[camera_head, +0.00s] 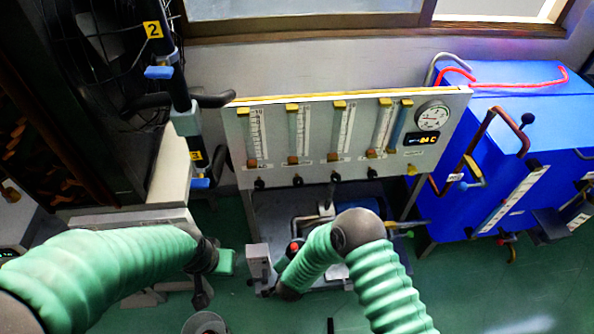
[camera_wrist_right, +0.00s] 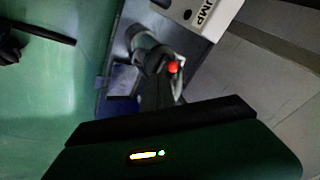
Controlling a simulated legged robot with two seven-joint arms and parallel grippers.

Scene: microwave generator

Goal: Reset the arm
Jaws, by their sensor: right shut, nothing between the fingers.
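My right arm (camera_head: 358,232) bends at a dark elbow in the head view, and its forearm reaches down-left to the base below the flowmeter panel (camera_head: 380,165). Its gripper is mostly hidden there. In the right wrist view my right gripper (camera_wrist_right: 157,92) is shut and empty, pointing towards a red knob (camera_wrist_right: 173,67) on the pump unit; contact cannot be told. The red knob also shows in the head view (camera_head: 294,246). My left arm (camera_head: 110,262) comes in from the left, and its gripper (camera_head: 225,263) is over the floor; its finger opening is unclear.
A grey box lettered "UMP" (camera_wrist_right: 208,14) stands close to the knob. A blue cabinet (camera_head: 540,110) with pipes and valves stands at the right. A black fan (camera_head: 95,50) and pole valves (camera_head: 187,120) stand at the left. Green floor (camera_head: 470,285) is clear at lower right.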

